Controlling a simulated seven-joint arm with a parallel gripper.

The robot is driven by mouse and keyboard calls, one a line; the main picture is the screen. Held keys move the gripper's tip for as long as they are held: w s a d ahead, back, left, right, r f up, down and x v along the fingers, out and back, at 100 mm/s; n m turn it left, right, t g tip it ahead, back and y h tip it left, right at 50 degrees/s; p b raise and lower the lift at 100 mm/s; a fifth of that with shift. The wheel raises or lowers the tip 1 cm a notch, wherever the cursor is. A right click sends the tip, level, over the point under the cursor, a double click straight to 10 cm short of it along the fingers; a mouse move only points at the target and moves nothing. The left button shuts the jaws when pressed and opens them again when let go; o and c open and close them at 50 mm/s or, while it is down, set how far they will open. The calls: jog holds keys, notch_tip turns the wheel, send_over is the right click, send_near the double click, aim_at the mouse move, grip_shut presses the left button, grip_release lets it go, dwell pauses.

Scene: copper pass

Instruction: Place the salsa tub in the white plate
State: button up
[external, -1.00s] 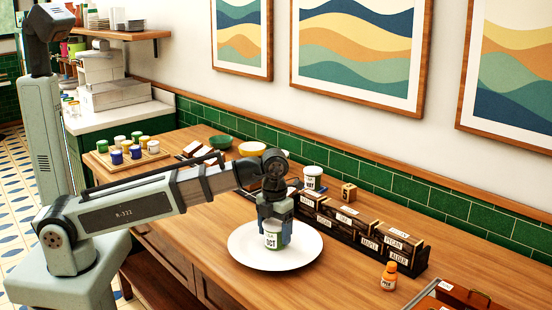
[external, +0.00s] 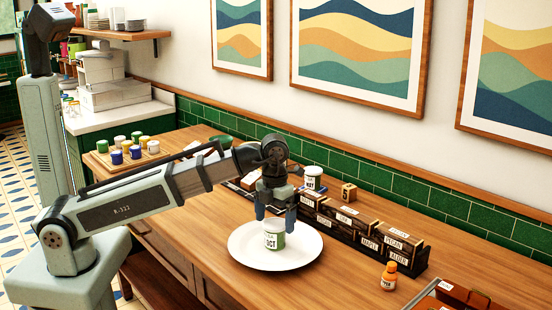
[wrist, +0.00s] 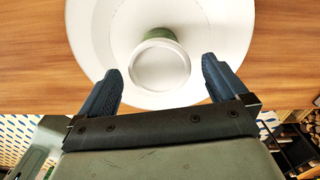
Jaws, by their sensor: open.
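A white tub with a green band and a label reading OCT (external: 274,235) stands upright on the white plate (external: 246,256). In the wrist view the tub (wrist: 160,66) shows from above, with its pale round lid, inside the plate (wrist: 215,30). I cannot tell from the label whether it is the salsa tub. My gripper (external: 276,212) is open and empty just above the tub. In the wrist view its two blue fingers (wrist: 161,82) are spread wide, apart from the tub.
A dark rack of labelled boxes (external: 362,232) stands behind and right of the plate. A white tub (external: 312,178) and a wooden number block (external: 349,192) are behind it. An orange bottle (external: 389,275) stands at right. A tray of small jars (external: 127,152) is at far left.

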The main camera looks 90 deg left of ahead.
aim_at(275, 224)
notch_tip(275, 224, up, 8)
jog(key=shift+r, duration=0.1)
dwell(0.4)
